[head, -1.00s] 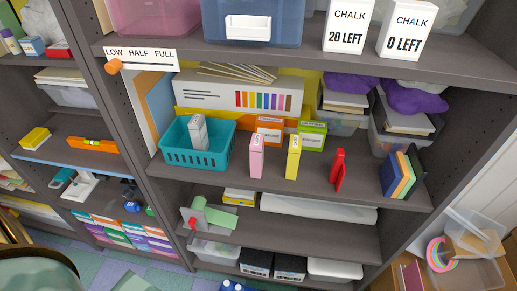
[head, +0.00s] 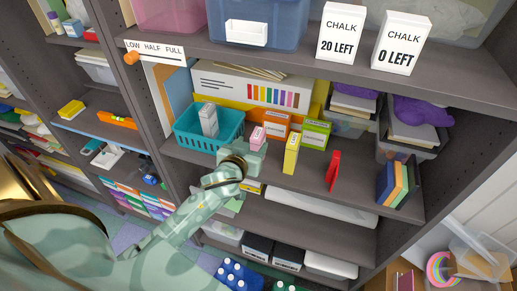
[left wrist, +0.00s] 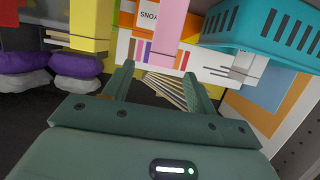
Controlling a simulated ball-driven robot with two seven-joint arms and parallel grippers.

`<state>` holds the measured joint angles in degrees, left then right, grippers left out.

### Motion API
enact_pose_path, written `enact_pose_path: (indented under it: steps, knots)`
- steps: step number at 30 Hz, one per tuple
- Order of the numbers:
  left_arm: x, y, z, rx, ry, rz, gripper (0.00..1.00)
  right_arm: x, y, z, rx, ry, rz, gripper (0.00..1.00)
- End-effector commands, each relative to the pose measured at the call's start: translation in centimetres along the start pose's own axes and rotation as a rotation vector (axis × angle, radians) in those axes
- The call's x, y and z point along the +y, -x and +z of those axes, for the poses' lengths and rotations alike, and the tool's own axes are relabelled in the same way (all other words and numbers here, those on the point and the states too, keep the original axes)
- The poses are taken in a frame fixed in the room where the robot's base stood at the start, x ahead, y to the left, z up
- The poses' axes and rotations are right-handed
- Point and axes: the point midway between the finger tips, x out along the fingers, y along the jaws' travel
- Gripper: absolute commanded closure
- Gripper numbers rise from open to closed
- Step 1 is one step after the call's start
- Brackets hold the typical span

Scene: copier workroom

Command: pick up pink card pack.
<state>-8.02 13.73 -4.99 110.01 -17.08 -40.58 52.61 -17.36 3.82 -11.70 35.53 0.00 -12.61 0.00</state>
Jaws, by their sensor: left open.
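The pink card pack (head: 258,137) stands upright near the front of the middle shelf, between the teal basket and a yellow pack. In the head view its lower part is hidden behind my left gripper (head: 246,158). In the left wrist view, which looks upside down, the pink card pack (left wrist: 171,22) shows at the top, just beyond the fingertips. My left gripper (left wrist: 157,72) is open there, with nothing seen between its fingers. I cannot tell whether it touches the pack. My right gripper is not in view.
A teal basket (head: 190,143) with a grey-white pack (head: 209,119) stands left of the pink pack. A yellow pack (head: 291,153) stands close on its right, then a red item (head: 333,170). Orange (head: 275,124) and green (head: 316,133) boxes stand behind. The shelf above (head: 300,63) overhangs.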

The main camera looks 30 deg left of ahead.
Motion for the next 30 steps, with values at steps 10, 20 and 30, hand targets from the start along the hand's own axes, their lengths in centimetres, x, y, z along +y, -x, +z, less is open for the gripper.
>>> enact_pose_path:
  steps: [10, 20, 30]
  knots:
    - [-0.1, -4.4, 0.2, 0.000, -0.003, -0.001, 0.43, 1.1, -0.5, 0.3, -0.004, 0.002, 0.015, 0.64]
    - [-0.2, -8.9, 0.7, -0.001, -0.002, -0.001, 0.43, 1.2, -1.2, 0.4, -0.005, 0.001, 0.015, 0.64]
    - [-0.1, -9.0, 0.6, -0.001, -0.001, 0.000, 0.74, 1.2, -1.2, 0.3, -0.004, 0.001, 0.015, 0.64]
